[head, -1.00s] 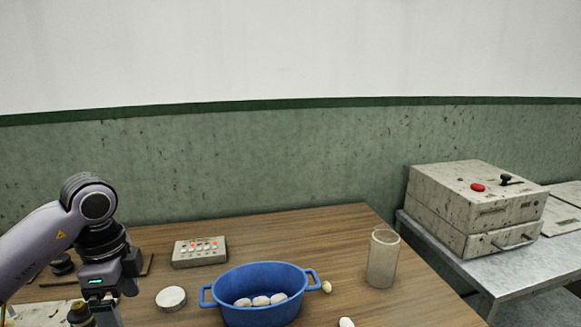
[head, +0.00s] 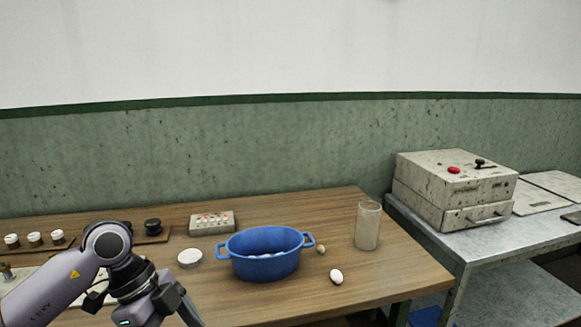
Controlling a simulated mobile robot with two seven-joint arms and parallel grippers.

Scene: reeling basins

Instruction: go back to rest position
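My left arm comes in from the lower left, and its gripper (head: 172,309) is at the bottom edge, in front of the table's left part. Its fingers are partly cut off, so I cannot tell whether it is open or shut. My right gripper is not in view. A blue basin (head: 265,266) with two handles stands on the wooden table, with several white cocoons (head: 262,254) inside. A white cocoon (head: 336,276) and a smaller tan one (head: 321,249) lie on the table to the right of the basin.
A clear cylinder (head: 368,226) stands at the table's right. A button box (head: 212,222), a round white lid (head: 190,258) and a rack with knobs (head: 36,240) are on the left. A box machine (head: 455,190) sits on a metal bench (head: 480,235). The table's front right is clear.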

